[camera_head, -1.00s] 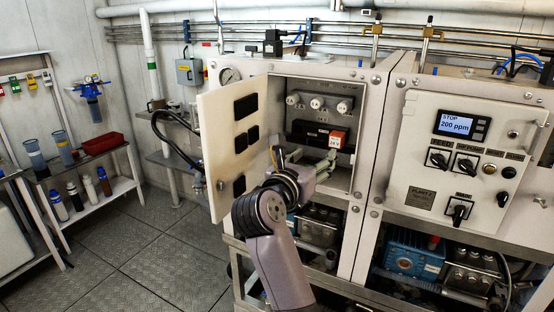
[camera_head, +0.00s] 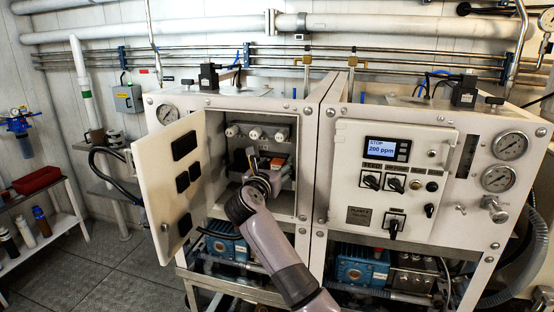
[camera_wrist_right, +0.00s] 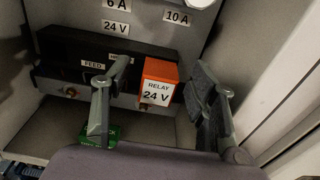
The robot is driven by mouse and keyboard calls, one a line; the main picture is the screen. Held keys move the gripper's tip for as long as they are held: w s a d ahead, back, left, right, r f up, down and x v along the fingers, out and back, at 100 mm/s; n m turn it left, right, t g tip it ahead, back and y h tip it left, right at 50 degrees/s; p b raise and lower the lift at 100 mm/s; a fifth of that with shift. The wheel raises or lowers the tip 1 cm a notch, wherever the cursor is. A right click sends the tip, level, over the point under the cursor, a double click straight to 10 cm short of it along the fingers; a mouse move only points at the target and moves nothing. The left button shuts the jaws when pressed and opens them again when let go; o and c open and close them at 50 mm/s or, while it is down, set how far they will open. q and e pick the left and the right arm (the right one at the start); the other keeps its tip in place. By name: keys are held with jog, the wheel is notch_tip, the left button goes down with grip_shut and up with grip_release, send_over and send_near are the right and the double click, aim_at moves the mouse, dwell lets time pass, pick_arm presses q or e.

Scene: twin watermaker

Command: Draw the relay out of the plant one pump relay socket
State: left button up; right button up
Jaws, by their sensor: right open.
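The relay (camera_wrist_right: 158,84) is an orange block with a white "RELAY 24 V" label. It sits at the right of a black socket strip (camera_wrist_right: 75,55) inside the open cabinet. In the head view the relay's orange top (camera_head: 278,161) shows beside my gripper. My right gripper (camera_wrist_right: 163,78) is open, with one finger on each side of the relay in the wrist view. I see gaps between fingers and relay there; how deep the tips reach is unclear. In the head view my right gripper (camera_head: 265,162) partly hides the strip. My left gripper is not in view.
The cabinet door (camera_head: 160,190) hangs open at left. White fuse holders (camera_head: 255,133) sit above the strip. The cabinet's right side wall (camera_head: 306,160) is close to the gripper. A closed control panel (camera_head: 350,155) with a "200 ppm" display stands at right.

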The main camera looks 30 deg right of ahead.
aim_at(276, 165)
jog(key=shift+x, duration=0.85)
grip_shut()
dwell(0.6)
jog(key=shift+p+v, duration=0.65)
jog(key=shift+v, duration=2.3)
jog(key=shift+f, duration=0.1)
